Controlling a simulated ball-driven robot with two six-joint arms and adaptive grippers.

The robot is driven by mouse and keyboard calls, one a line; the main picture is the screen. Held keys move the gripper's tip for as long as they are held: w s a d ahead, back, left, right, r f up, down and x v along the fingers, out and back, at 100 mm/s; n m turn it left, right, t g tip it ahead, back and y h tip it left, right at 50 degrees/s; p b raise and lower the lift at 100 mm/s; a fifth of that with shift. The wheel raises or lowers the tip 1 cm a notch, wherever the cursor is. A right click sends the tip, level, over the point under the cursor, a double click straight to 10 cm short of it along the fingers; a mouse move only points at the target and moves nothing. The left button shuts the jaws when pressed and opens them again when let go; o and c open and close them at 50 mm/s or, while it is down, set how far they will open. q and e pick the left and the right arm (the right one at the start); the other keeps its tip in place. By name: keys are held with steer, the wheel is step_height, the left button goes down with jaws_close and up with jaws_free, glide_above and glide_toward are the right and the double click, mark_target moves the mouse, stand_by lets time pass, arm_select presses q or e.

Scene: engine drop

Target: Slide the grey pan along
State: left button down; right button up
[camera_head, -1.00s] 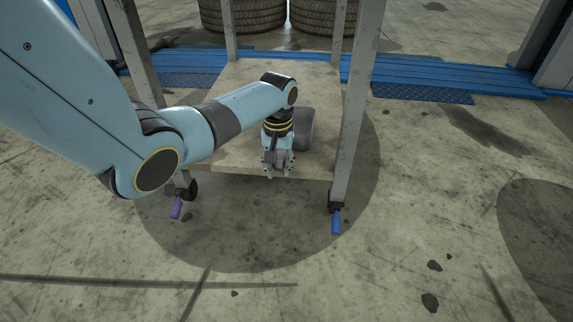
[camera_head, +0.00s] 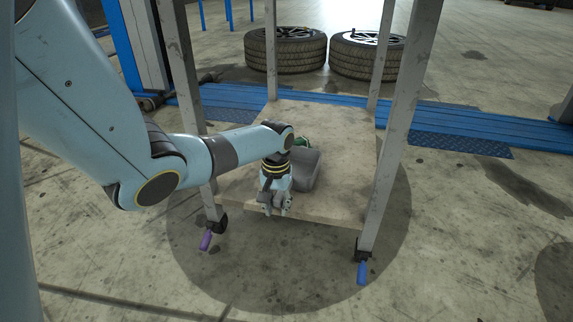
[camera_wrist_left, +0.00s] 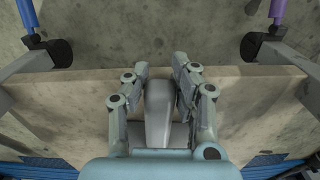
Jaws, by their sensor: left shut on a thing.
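The grey pan (camera_head: 305,172) is on the lower wooden shelf (camera_head: 340,150) of a wheeled cart, partly hidden behind my left wrist in the head view. My left gripper (camera_head: 276,209) is at the shelf's front edge, pointing down. In the left wrist view my left gripper (camera_wrist_left: 160,72) is shut on a grey, narrow part of the pan (camera_wrist_left: 158,105), one finger on each side. The pan's wider part is largely hidden by my wrist there. My right gripper is out of view.
The cart's front legs (camera_head: 394,150) flank the shelf, with a purple-tipped caster (camera_head: 206,239) and a blue-tipped one (camera_head: 362,271). A small green thing (camera_head: 301,142) sits behind the pan. The shelf's right side is clear.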

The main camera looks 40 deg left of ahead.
arm_select(q)
steer(key=s+a+p, duration=0.1)
steer(key=s+a, duration=0.3)
steer(key=a, duration=0.2)
steer(key=shift+a, duration=0.35)
steer(key=c, duration=1)
jaws_free()
